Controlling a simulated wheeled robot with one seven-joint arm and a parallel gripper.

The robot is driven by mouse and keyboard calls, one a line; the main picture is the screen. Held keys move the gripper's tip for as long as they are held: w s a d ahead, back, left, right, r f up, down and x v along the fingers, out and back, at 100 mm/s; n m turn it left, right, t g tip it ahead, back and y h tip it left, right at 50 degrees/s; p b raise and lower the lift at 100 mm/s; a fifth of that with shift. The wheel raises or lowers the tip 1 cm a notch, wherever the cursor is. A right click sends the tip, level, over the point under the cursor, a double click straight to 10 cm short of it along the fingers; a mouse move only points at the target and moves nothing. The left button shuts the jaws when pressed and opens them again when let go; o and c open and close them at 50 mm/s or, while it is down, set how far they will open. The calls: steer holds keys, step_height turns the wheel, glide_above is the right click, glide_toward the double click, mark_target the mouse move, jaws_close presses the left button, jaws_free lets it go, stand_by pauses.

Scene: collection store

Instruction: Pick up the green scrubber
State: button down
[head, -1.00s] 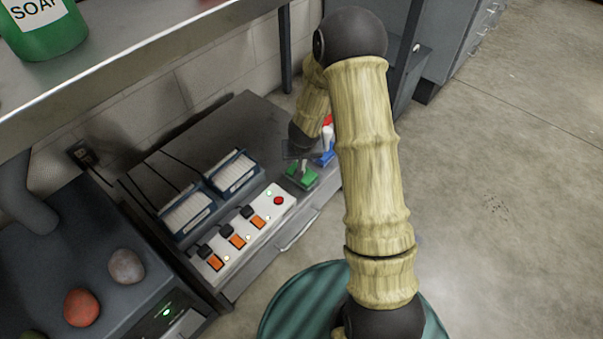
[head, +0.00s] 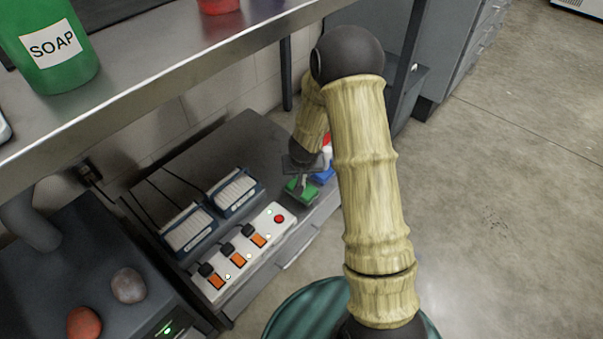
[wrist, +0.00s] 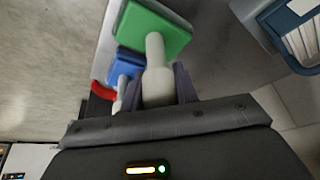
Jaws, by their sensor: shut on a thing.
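The green scrubber (head: 301,189) is at the right front part of the dark cabinet top in the head view. In the wrist view the green scrubber (wrist: 150,32) has a flat green head and a pale handle. My gripper (wrist: 160,88) is shut on that handle, with a dark finger on either side. In the head view my gripper (head: 303,172) is just above the green head, partly hidden by my arm. Whether the scrubber touches the cabinet top is hard to tell.
A blue scrubber (wrist: 124,66) and a red item (wrist: 103,90) are close beside the green one. A power strip (head: 240,250) and two blue-framed boxes (head: 235,193) are to its left. A metal shelf (head: 150,85) with a green soap container (head: 50,50) overhangs the cabinet.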

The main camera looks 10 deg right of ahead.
step_height(320, 180, up, 2)
steer(key=shift+r+p, duration=0.1)
steer(key=shift+p, duration=0.6)
steer(key=s+d+p, duration=0.2)
steer(key=s+d, duration=0.8)
steer(key=s, duration=0.4)
steer(key=shift+s+d+f, duration=0.3)
